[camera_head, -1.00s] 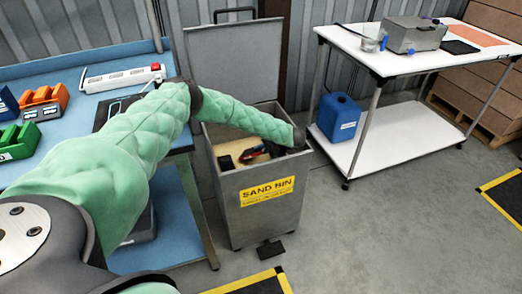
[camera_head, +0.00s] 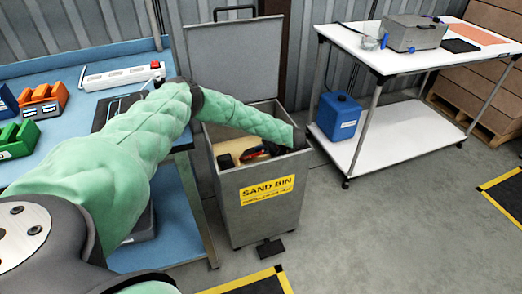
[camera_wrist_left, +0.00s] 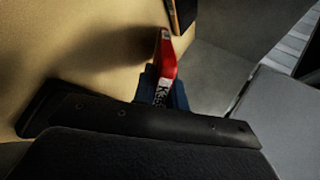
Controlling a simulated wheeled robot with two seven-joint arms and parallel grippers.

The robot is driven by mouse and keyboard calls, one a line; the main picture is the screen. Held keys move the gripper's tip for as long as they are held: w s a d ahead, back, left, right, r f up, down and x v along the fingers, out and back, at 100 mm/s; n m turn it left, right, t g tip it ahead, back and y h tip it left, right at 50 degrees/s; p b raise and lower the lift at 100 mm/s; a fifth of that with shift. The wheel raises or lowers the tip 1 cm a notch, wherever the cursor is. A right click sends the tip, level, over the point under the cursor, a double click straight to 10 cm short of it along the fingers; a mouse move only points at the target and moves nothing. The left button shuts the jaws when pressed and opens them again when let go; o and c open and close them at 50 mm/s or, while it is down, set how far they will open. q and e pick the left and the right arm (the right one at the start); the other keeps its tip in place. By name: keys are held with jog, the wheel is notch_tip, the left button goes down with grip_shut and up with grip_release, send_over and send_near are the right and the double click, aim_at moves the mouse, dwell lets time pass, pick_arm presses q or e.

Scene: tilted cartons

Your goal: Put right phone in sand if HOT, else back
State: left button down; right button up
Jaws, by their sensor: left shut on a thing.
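The open sand bin (camera_head: 228,205), a grey metal box with a yellow label, stands in the middle of the head view, pale sand (camera_wrist_left: 75,50) inside. My left arm reaches over its rim and my left gripper (camera_head: 256,151) is down inside it. A dark slab with an orange edge, seemingly the phone (camera_wrist_left: 183,14), shows at the fingertips, mostly cut off. A dark patch (camera_head: 225,162) lies left of the gripper in the bin; I cannot tell what it is. My right gripper is out of view.
The bin's lid (camera_head: 235,60) stands raised behind it. The blue bench (camera_head: 60,75) at left bears orange and green holders (camera_head: 15,140) and a white power strip (camera_head: 122,76). A white cart (camera_head: 400,62) stands right, with a blue canister (camera_head: 338,116) below. Floor right of the bin is clear.

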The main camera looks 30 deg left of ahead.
pick_arm(q)
jog(key=shift+f, duration=0.25)
dwell(0.4)
jog(key=c, duration=1.3)
grip_release()
jog(key=shift+c, duration=0.2)
jog(key=shift+r, duration=0.1)
